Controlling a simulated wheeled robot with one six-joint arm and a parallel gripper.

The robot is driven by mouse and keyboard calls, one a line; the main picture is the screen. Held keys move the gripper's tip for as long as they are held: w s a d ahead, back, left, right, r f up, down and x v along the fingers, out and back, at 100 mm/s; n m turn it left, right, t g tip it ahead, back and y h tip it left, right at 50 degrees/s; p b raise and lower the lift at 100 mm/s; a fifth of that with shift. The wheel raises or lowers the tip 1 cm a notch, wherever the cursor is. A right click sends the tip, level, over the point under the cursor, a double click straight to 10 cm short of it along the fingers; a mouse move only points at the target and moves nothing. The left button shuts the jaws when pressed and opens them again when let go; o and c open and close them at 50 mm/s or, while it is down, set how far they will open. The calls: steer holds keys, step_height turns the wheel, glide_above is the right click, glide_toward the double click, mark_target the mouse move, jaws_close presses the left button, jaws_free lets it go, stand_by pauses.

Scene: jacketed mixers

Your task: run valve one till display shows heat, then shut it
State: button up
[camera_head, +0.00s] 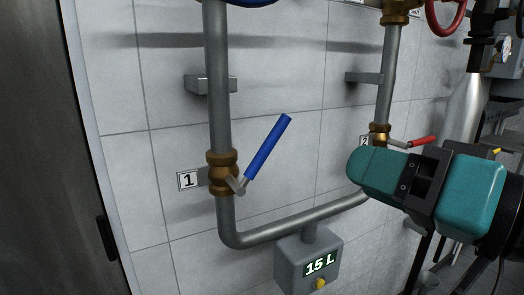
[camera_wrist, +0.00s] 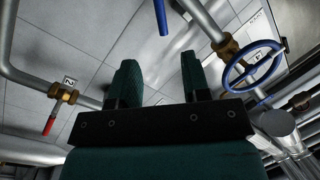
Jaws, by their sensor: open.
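Valve one (camera_head: 221,172) is a brass valve on a vertical grey pipe, beside a label plate (camera_head: 187,180) marked 1. Its blue lever (camera_head: 268,147) slants up and right, away from the pipe. A blue bar, apparently this lever (camera_wrist: 160,17), is cut off at the top of the wrist view. The display (camera_head: 319,265) on a grey box below reads "15 L". My teal gripper (camera_wrist: 160,78) is open and empty. In the head view it is at the right, apart from the blue lever, with its fingertips hard to make out.
A second valve (camera_head: 379,134) with a red lever (camera_head: 423,140) is behind my gripper. A yellow button (camera_head: 320,283) sits under the display. A blue handwheel (camera_wrist: 253,65) and a red handwheel (camera_head: 446,14) are on higher pipes. Wall brackets (camera_head: 210,84) stick out.

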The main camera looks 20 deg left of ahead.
mark_target(276, 141)
steer(key=p+x, duration=0.4)
steer(key=x, duration=0.4)
steer(key=p+x, duration=0.3)
steer(key=x, duration=0.5)
steer(key=shift+w+r+p, duration=0.15)
steer(key=shift+r+p, duration=0.05)
steer(key=shift+p, duration=0.2)
steer(key=shift+w+a+f, duration=0.15)
steer(key=shift+w+a, duration=0.1)
steer(key=shift+a, duration=0.2)
jaws_close()
